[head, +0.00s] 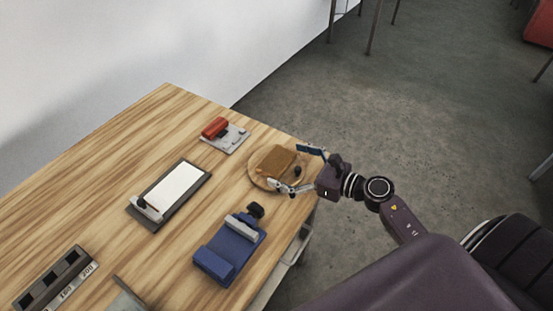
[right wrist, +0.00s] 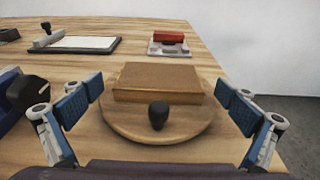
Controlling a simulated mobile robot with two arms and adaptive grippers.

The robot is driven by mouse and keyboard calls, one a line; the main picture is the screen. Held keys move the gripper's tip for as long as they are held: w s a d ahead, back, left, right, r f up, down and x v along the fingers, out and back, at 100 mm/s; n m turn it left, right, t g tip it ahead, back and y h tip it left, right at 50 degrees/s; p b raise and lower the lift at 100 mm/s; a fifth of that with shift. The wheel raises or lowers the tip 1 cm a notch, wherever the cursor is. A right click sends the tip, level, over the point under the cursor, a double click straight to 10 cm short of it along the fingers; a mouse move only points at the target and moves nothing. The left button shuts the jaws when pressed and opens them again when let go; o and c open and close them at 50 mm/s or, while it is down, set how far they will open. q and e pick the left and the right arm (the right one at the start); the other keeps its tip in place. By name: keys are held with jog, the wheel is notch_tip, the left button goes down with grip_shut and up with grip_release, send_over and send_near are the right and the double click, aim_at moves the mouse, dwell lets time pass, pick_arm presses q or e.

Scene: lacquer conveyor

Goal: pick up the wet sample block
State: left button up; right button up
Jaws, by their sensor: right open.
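A brown rectangular block (head: 277,160), the likely wet sample block, lies flat on a round wooden board (head: 258,180) near the table's right edge. A small black knob (right wrist: 158,113) stands on the near side of the board, in front of the block (right wrist: 160,82). My right gripper (head: 291,169) reaches in from the right. Its blue-padded fingers are spread wide, one to each side of the block in the right wrist view, with gaps between fingers and block. It holds nothing. My left gripper is in neither view.
A blue holder (head: 222,256) with a grey bar and black knob stands on the near side of the table. A red block on a grey plate (head: 238,136) sits beyond. A dark clipboard with white sheet (head: 176,188) and a slotted rack (head: 55,279) lie leftward. Bare wood separates them.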

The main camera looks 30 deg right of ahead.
aim_at(280, 161)
jog(key=shift+x, duration=1.25)
jog(key=shift+w+a, duration=0.2)
jog(key=shift+w, duration=0.1)
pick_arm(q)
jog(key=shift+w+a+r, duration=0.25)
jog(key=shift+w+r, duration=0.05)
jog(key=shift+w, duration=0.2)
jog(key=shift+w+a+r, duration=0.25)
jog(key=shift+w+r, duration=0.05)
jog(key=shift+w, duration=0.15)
pick_arm(e)
jog(key=c, duration=1.3)
